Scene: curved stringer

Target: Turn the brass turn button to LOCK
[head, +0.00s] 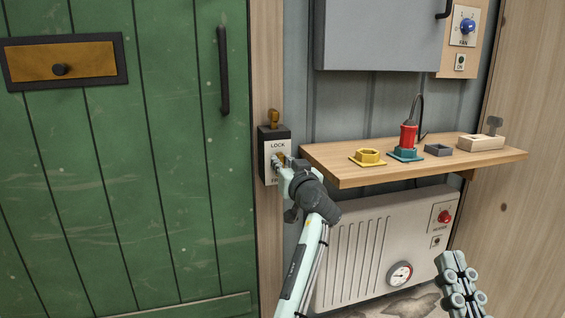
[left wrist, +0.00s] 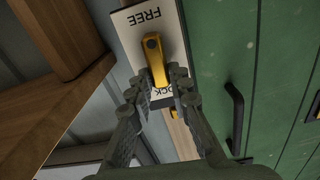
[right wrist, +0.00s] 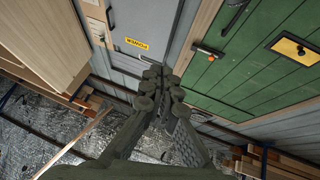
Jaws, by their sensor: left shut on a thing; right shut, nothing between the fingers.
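The brass turn button (left wrist: 155,55) sits on a white plate (left wrist: 122,20) marked FREE and LOCK. In the left wrist view it lies lengthwise between the two words, its lower end near LOCK. My left gripper (left wrist: 158,79) is shut on the button's end nearest LOCK, one finger at each side. In the head view the plate (head: 278,145) is on the post right of the green door, LOCK at the top, and my left gripper (head: 283,162) covers most of the button and part of FREE. My right gripper (head: 455,265) is shut and empty at lower right; it also shows in the right wrist view (right wrist: 158,78).
A green door (head: 180,150) fills the left. A wooden shelf (head: 340,176) right of the plate holds a yellow nut-shaped piece (head: 368,157), a red-handled tool (head: 408,134) and other small parts. A heater (head: 365,240) stands below. A grey cabinet (head: 375,40) hangs above.

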